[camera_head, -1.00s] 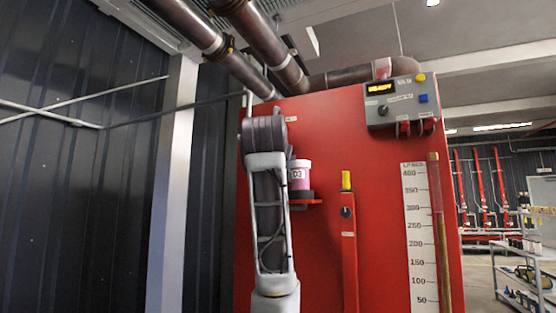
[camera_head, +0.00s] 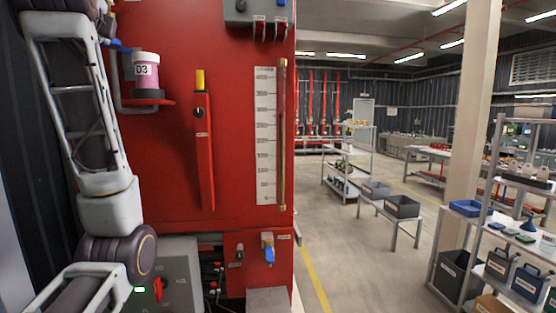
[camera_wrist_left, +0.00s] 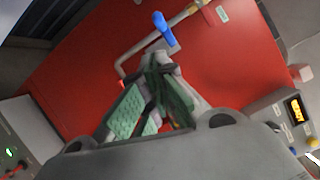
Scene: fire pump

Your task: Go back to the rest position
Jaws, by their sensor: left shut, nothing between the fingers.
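In the left wrist view my left gripper (camera_wrist_left: 157,80) is shut, with its green-padded fingers together and nothing between them. It is in front of the tilted-looking red panel, near a grey pipe with a blue handle (camera_wrist_left: 163,28). I cannot tell whether the fingers touch the pipe. In the head view my left arm (camera_head: 85,130) is folded upward along the left edge, in front of the red cabinet (camera_head: 230,110). The left fingers are not clearly seen there. My right gripper is not in view.
A pink D3 container (camera_head: 147,72) sits on a red bracket beside my left arm. A grey control box (camera_head: 180,270) with a red knob stands below. Shelves (camera_head: 490,235) and a bench (camera_head: 392,218) with grey bins stand right. Open floor (camera_head: 345,270) lies between.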

